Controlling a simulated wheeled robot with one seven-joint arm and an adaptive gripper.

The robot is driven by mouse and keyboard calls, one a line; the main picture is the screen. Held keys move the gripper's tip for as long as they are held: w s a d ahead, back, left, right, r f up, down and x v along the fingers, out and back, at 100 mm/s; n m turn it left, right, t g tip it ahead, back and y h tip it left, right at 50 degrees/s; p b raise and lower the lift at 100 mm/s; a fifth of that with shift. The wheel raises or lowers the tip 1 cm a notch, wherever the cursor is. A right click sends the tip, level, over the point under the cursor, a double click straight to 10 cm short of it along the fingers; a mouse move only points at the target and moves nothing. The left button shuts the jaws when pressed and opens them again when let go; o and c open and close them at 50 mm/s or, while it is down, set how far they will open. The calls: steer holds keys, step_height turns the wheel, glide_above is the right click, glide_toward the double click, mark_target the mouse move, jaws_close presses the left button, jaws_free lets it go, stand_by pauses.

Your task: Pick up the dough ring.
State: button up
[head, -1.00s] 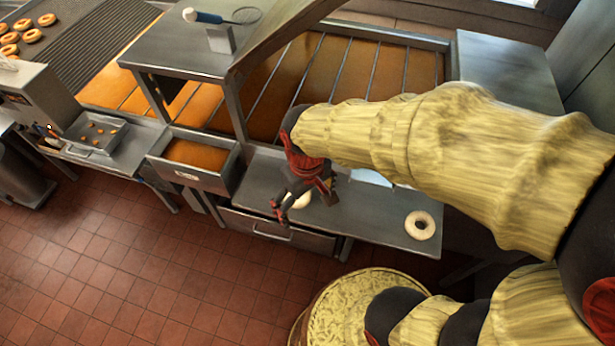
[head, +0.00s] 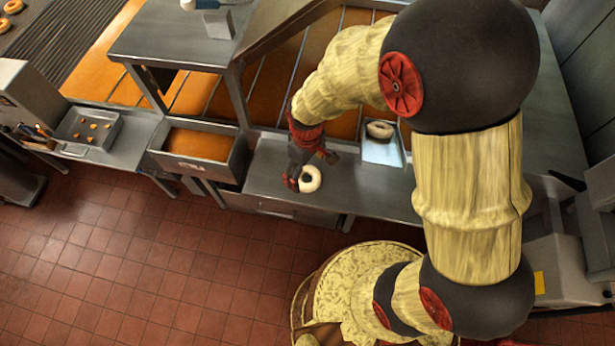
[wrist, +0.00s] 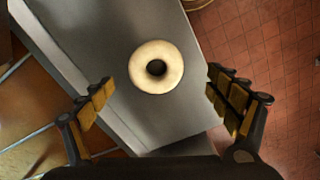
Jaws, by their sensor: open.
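A pale dough ring (head: 312,186) lies flat on the steel counter (head: 270,160), near its front edge. My gripper (head: 311,170) is just above and behind it in the head view and hides part of it. In the wrist view the whole dough ring (wrist: 142,70) shows between and slightly beyond the spread fingertips, with its dark hole facing the camera. My gripper (wrist: 160,82) is open and empty there, with bare gaps on both sides of the ring.
The orange fryer bath (head: 265,90) lies behind the counter. A steel bin of orange liquid (head: 197,144) stands to the left. A raised steel shelf (head: 165,45) is at the back left. Red floor tiles (head: 120,250) are clear in front. My arm hides the counter's right part.

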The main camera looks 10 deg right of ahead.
mark_target(309, 177)
steer(key=f, duration=0.5)
steer(key=shift+w+d+f, duration=0.1)
steer(key=shift+w+d, duration=0.05)
steer(key=shift+d, duration=0.2)
steer(key=c, duration=0.4)
steer(key=c, duration=0.8)
